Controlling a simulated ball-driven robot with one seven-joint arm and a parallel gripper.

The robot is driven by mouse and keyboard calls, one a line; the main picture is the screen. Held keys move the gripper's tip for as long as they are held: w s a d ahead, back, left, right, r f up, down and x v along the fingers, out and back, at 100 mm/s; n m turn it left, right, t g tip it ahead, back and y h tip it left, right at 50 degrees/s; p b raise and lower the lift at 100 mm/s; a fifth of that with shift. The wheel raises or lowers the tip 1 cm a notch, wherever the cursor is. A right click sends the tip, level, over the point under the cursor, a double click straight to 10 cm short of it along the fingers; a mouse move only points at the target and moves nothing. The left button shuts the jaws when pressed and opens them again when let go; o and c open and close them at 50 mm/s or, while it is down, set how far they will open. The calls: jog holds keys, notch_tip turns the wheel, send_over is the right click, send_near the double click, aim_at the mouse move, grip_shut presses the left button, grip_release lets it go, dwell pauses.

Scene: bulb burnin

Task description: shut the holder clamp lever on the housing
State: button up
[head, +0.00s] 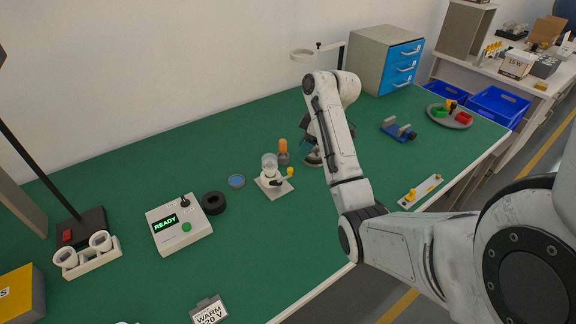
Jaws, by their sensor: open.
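The holder (266,187) is a pale square plate on the green bench. The housing (270,174) stands upright on it, a whitish body with a clear glass top. The clamp lever (290,171) has a yellow knob and sticks out to the right, tilted up; whether it touches the housing is too small to tell. My gripper (313,150) is to the right of and beyond the holder, apart from the lever. It is open, mostly hidden behind my own arm, and its fingertips are not clear.
An orange-topped grey piece (283,150) stands close behind the holder. A blue disc (236,181), black ring (214,203) and READY tester (178,225) lie left. A blue vise-like fixture (398,130) and yellow-ended strip (420,191) lie right. The bench before the holder is clear.

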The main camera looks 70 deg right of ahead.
aim_at(290, 168)
jog(key=x, duration=0.9)
jog(key=shift+w+p, duration=0.15)
jog(key=shift+p, duration=0.2)
grip_shut()
